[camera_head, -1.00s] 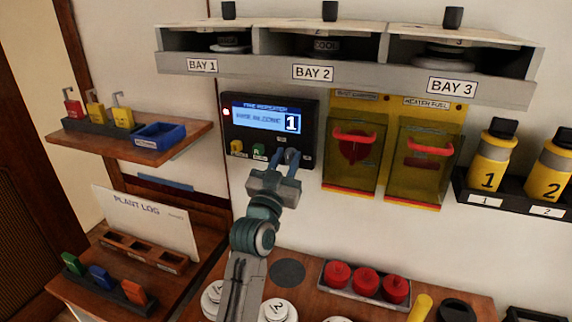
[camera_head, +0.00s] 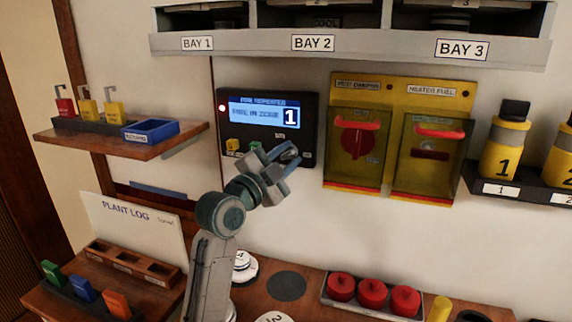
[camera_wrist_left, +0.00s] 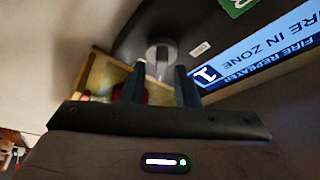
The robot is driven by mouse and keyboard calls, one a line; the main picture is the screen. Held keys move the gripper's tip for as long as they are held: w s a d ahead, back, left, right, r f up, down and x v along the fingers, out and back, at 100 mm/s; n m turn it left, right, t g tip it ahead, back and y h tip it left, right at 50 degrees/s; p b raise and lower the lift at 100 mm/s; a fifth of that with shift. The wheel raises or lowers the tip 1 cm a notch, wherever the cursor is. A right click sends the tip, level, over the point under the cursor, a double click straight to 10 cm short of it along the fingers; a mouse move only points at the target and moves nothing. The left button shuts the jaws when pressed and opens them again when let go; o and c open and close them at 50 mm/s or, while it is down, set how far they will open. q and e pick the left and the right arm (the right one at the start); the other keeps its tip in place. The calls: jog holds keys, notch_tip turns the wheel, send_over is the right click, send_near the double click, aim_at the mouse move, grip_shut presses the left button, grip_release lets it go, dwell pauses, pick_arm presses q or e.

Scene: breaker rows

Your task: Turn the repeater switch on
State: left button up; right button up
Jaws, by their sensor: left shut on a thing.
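The fire repeater (camera_head: 268,101) is a dark panel on the wall with a lit blue screen reading "FIRE IN ZONE 1" and a red lamp at its upper left. Its grey switch knob (camera_wrist_left: 160,57) shows between the fingers in the left wrist view, with a small white label beside it. My left gripper (camera_head: 286,155) is at the panel's lower right, shut on the knob and tilted, its arm coming from below left. The gripper largely hides the knob in the head view. My right gripper is not in view.
Yellow and green keys (camera_head: 233,145) sit low on the panel, left of the gripper. A yellow box with two clear covers (camera_head: 427,155) is close on the right. The bay shelf (camera_head: 350,47) juts out above.

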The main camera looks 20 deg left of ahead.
pick_arm(q)
jog(key=m+g, duration=0.1)
jog(key=m, duration=0.2)
jog(key=shift+f, duration=0.1)
jog(key=m+g, duration=0.1)
jog(key=m, duration=0.2)
jog(key=shift+f+g, duration=0.1)
jog(key=shift+g, duration=0.2)
jog(key=shift+m, duration=0.6)
jog(key=shift+f, duration=0.1)
jog(key=o, duration=0.6)
